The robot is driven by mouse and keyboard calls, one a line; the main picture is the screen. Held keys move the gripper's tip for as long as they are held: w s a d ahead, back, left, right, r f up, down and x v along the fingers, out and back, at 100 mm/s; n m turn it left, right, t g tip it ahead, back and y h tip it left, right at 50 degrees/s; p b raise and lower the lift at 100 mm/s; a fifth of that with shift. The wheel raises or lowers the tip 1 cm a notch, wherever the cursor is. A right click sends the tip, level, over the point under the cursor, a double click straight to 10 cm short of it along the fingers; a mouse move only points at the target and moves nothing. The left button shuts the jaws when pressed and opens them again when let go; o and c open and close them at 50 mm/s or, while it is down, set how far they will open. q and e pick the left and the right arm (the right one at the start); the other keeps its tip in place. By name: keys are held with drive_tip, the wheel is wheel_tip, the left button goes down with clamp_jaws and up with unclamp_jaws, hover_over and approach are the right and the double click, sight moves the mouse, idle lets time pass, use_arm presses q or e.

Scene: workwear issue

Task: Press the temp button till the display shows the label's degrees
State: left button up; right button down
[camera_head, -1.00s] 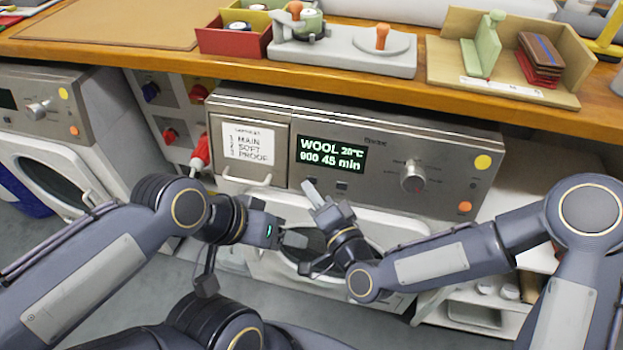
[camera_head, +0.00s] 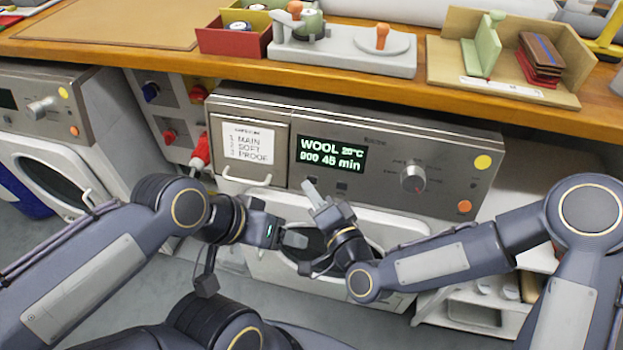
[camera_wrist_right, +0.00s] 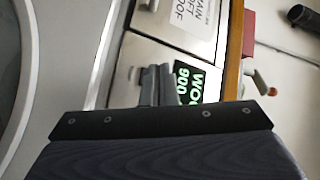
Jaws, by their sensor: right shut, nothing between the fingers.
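The washing machine's display (camera_head: 332,155) reads WOOL, about 20°C, 900 and 45 min; the small degree digits are blurred. Two small dark buttons sit below it. My right gripper (camera_head: 312,188) is shut and empty, its tip at or just in front of the left button, mostly hiding it; contact cannot be told. The other button (camera_head: 342,186) shows to its right. I cannot read which is temp. In the right wrist view the shut fingers (camera_wrist_right: 157,84) point at the panel beside the display (camera_wrist_right: 187,82). My left gripper (camera_head: 294,240) hangs before the door, its jaws unclear. I see no label with readable degrees.
A drawer with a white card (camera_head: 248,143) reading MAIN, SOFT, PROOF is left of the display. A knob (camera_head: 413,178) and yellow and orange dots are to the right. The wooden counter (camera_head: 200,68) overhangs above, holding a red bin and a grey fixture.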

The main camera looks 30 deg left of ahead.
idle(0.3)
drive_tip(key=shift+w+a+f+b, duration=0.1)
drive_tip(key=shift+w+f+b, duration=0.05)
drive_tip(key=shift+w+b, duration=0.3)
drive_tip(key=shift+w+f, duration=0.1)
drive_tip(key=shift+w, duration=0.2)
idle(0.5)
drive_tip(key=shift+s, duration=0.1)
drive_tip(key=shift+s+r+b, duration=0.25)
drive_tip(key=shift+s+b, duration=0.15)
drive_tip(key=shift+s, duration=0.25)
drive_tip(key=s, duration=0.1)
drive_tip(key=s+d+r, duration=0.1)
drive_tip(key=s, duration=0.2)
drive_tip(key=shift+s+d+r, duration=0.15)
drive_tip(key=shift+s+r, duration=0.1)
drive_tip(key=shift+s, duration=0.05)
idle(0.3)
idle(1.6)
